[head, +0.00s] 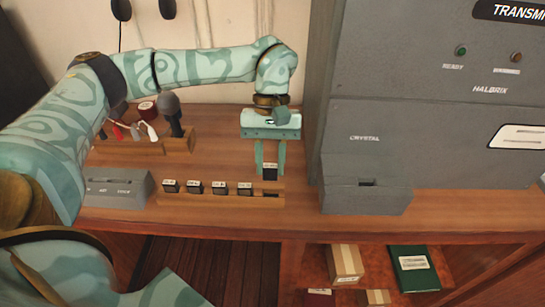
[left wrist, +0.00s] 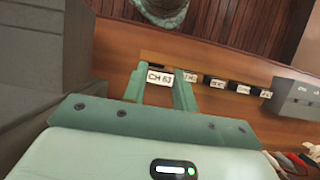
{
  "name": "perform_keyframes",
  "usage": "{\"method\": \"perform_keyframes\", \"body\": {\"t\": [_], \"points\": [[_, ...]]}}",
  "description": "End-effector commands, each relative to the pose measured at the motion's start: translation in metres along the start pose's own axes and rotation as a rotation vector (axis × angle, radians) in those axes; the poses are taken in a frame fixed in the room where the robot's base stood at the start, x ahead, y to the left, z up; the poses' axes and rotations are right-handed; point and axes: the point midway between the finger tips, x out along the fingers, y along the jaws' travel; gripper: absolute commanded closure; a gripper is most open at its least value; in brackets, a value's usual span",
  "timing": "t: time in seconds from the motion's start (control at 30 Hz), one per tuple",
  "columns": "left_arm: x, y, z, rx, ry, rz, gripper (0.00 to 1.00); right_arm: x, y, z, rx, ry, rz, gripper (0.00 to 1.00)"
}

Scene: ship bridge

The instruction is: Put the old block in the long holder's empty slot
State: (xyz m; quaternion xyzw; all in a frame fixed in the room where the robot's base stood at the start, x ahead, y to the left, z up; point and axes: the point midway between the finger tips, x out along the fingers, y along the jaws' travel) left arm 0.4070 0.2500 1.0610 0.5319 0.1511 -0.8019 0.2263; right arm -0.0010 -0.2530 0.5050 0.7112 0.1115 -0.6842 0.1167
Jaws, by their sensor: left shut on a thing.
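My left gripper (head: 270,165) is shut on a small dark block (head: 270,174) with a white label on top. In the left wrist view the label on this block (left wrist: 160,78) seems to read CH 63, and it sits between the fingers of the left gripper (left wrist: 160,88). The long wooden holder (head: 215,202) lies along the desk's front and bears several similar labelled blocks (head: 218,188). Its rightmost slot (head: 266,193) is empty. The held block is just behind and above that slot; its exact height is hard to tell. My right gripper is not in view.
A grey transmitter cabinet (head: 420,130) stands on the right, with a slotted CRYSTAL box (head: 365,200) in front. A small grey box (head: 118,190) is left of the holder. A wooden stand (head: 135,146) with tools is behind it. A shelf below holds boxes (head: 345,263).

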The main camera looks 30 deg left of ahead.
Motion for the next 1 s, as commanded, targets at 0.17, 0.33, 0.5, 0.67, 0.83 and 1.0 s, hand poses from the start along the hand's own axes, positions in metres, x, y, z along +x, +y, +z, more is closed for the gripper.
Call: {"method": "perform_keyframes", "body": {"t": [0.17, 0.33, 0.5, 0.67, 0.83, 1.0], "points": [[0.013, 0.0, -0.006, -0.001, -0.002, -0.001, 0.93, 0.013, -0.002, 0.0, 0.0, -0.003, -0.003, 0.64], [0.022, 0.0, -0.01, 0.0, -0.001, -0.001, 0.93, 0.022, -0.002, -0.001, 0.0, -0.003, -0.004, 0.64], [0.032, 0.0, -0.013, 0.0, -0.001, -0.001, 0.93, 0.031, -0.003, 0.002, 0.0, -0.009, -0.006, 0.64], [0.027, 0.0, -0.011, 0.0, 0.001, 0.0, 0.93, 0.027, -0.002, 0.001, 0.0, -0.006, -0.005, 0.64], [0.027, 0.0, -0.011, 0.0, 0.0, 0.0, 0.93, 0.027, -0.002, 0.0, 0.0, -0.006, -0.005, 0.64], [0.029, 0.0, -0.011, 0.0, 0.0, 0.001, 0.93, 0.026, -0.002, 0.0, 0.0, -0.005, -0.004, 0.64]]}}
